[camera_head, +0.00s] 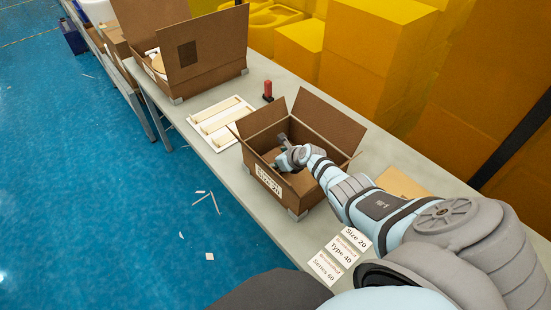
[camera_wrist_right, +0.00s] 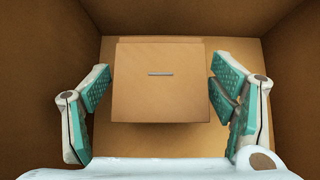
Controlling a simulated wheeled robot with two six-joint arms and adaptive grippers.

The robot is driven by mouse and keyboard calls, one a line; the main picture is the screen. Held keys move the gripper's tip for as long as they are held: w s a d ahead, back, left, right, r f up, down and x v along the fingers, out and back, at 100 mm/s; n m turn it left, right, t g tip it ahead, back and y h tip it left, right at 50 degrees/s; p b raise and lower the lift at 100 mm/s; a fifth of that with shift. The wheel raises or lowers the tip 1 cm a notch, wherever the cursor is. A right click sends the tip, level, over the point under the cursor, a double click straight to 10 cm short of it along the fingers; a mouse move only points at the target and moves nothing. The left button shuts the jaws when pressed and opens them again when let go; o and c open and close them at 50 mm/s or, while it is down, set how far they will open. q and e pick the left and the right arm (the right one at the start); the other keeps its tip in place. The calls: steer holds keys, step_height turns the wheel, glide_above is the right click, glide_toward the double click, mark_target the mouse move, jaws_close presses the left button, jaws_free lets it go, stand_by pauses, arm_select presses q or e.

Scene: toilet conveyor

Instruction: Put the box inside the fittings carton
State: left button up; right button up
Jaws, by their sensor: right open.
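The fittings carton (camera_head: 258,181) is an open brown cardboard carton with raised flaps and a "Size 20" label on its front, on the grey bench. My right gripper (camera_head: 284,145) reaches down into it. In the right wrist view, the small brown box (camera_wrist_right: 160,98) with a short grey slot on top lies on the carton floor. The open fingers of my right gripper (camera_wrist_right: 160,108) stand on either side of the box, with a gap visible on the left and a very small one on the right. The carton walls surround both. My left gripper does not show.
A larger open carton (camera_head: 205,50) stands farther back. Label cards (camera_head: 342,248) lie at the front. Yellow boxes (camera_head: 372,60) line the back behind the bench (camera_head: 215,157).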

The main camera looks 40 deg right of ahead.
steer(key=shift+r+p, duration=0.3)
steer(key=shift+s+d+r+p, duration=0.1)
steer(key=shift+s+r+p, duration=0.15)
steer(key=shift+p, duration=0.05)
steer(key=p+v, duration=0.1)
steer(key=v, duration=0.1)
steer(key=shift+s+r+p, duration=0.2)
steer(key=shift+r+p, duration=0.1)
steer(key=shift+p, duration=0.1)
steer(key=v, duration=0.8)
steer(key=shift+s, duration=0.25)
steer(key=shift+w, duration=0.15)
